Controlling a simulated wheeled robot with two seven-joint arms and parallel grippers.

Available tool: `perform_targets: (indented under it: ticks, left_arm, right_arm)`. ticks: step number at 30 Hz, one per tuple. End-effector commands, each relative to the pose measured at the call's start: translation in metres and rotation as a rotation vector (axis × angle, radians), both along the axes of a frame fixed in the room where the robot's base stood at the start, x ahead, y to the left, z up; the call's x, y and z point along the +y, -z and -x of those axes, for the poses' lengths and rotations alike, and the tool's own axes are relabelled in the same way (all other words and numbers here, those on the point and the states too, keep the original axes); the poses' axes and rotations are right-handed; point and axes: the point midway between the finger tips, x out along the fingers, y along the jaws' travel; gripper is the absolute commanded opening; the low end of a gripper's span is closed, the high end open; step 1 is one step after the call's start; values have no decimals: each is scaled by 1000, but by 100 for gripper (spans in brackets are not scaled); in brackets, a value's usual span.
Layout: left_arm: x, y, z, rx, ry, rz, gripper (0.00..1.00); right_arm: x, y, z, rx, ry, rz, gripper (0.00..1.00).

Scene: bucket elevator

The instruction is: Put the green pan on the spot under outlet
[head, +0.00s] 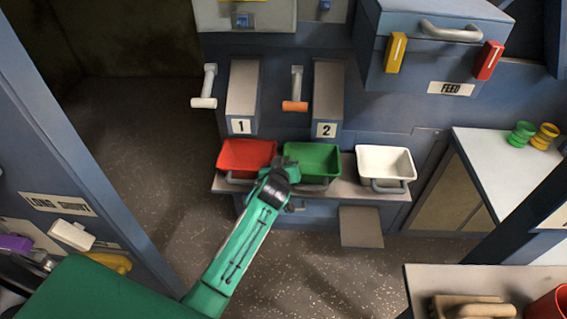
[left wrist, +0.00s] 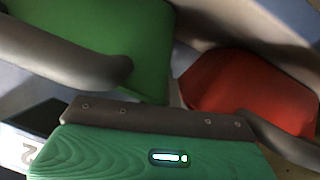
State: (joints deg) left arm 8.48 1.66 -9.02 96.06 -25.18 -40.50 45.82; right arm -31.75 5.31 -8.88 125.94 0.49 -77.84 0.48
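The green pan (head: 318,157) sits upright on the shelf below outlet 2 (head: 327,100), between the red pan (head: 247,153) and the white pan (head: 386,161). My left gripper (head: 283,172) is at the green pan's front left corner, overlapping its rim; I cannot tell whether it touches. The left wrist view shows the green pan (left wrist: 115,40) close up, a grey handle (left wrist: 65,58) beside it and the red pan (left wrist: 245,92). My left fingers do not show clearly, so their opening cannot be told. My right gripper is not in view.
Outlet 1 (head: 242,97) stands above the red pan. Levers with a white grip (head: 204,102) and an orange grip (head: 295,105) hang beside the outlets. The FEED box (head: 435,55) is at upper right. A grey step (head: 361,228) juts out below the shelf (head: 345,190).

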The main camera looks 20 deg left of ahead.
Motion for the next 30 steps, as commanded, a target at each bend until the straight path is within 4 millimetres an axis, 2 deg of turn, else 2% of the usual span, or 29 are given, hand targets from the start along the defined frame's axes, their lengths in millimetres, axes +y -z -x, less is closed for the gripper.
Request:
perform_targets:
  ticks: [12,15,16,26,30]
  left_arm:
    - [-1,3,0,-1,0,2,0]
    - [-1,3,1,0,0,0,21]
    - [-1,3,1,0,0,0,25]
    - [-1,0,0,-1,0,0,25]
    - [-3,-5,13,0,0,2,25]
  right_arm:
    - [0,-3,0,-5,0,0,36]
    - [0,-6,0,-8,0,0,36]
    - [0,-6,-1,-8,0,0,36]
    - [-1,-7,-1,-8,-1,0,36]
    - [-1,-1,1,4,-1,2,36]
